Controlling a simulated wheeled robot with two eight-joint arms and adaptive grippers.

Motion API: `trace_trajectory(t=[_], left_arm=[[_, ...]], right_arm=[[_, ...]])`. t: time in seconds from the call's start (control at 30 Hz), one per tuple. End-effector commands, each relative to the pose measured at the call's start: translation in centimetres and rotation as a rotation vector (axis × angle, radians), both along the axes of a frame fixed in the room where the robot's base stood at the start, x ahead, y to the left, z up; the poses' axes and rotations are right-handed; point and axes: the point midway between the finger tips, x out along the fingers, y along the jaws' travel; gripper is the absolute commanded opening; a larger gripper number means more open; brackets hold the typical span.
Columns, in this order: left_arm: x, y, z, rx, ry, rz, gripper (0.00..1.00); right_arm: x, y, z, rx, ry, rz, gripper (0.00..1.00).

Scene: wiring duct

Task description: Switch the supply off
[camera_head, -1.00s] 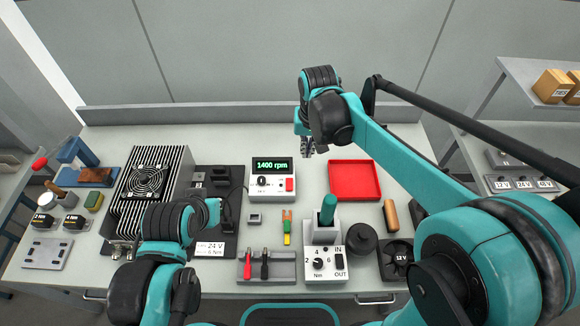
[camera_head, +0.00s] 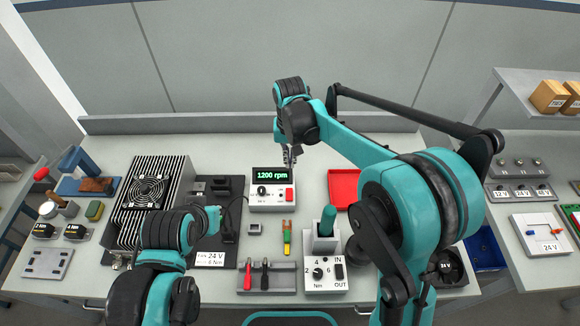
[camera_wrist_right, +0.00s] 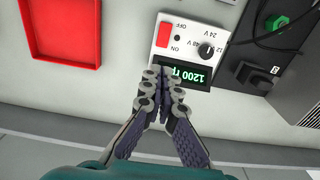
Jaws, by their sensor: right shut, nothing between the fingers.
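The supply (camera_head: 272,203) is a white box at the middle of the bench. Its lit display (camera_head: 272,175) reads 1200 rpm. It has a black knob (camera_wrist_right: 206,49) marked 12, 24 and 48 V. Its red switch (camera_wrist_right: 163,34) sits beside OFF and ON marks; I cannot tell its position. My right gripper (camera_head: 290,162) is shut and empty at the display end of the supply. In the right wrist view, its fingertips (camera_wrist_right: 164,80) overlap the display's edge; contact is unclear. My left gripper (camera_head: 214,218) is low at the left, its fingers mostly hidden.
A red tray (camera_head: 343,173) lies right of the supply. A finned block with a fan (camera_head: 147,191) stands at the left. A green-handled tool (camera_head: 327,222) stands upright near the front, beside a holder (camera_head: 279,281) with red and black tools. Bare bench lies behind the supply.

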Motion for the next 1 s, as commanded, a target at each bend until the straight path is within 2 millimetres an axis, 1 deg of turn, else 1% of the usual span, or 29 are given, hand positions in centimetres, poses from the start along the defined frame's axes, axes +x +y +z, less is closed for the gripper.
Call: trace_trajectory(t=[0.03,0.3,0.4,0.5,0.6,0.7,1.0], left_arm=[[0.0,0.0,-0.4,0.0,0.0,0.0,0.0],[0.0,0.0,-1.9,0.0,0.0,0.0,0.0],[0.0,0.0,-2.4,0.0,0.0,0.0,0.0],[0.0,0.0,-2.8,0.0,0.0,0.0,0.0],[0.0,0.0,-3.1,0.0,0.0,0.0,0.0],[0.0,0.0,-3.2,0.0,0.0,0.0,0.0],[0.0,0.0,-3.2,0.0,0.0,0.0,0.0]], right_arm=[[0.0,0.0,-1.2,0.0,0.0,0.0,0.0],[0.2,0.0,-7.1,0.0,0.0,0.0,0.0],[0.2,0.0,-9.0,0.0,0.0,0.0,0.0],[0.2,0.0,-10.4,0.0,0.0,0.0,0.0],[0.2,0.0,-11.5,0.0,0.0,0.0,0.0],[0.2,0.0,-12.0,0.0,0.0,0.0,0.0],[0.2,0.0,-12.2,0.0,0.0,0.0,0.0]])
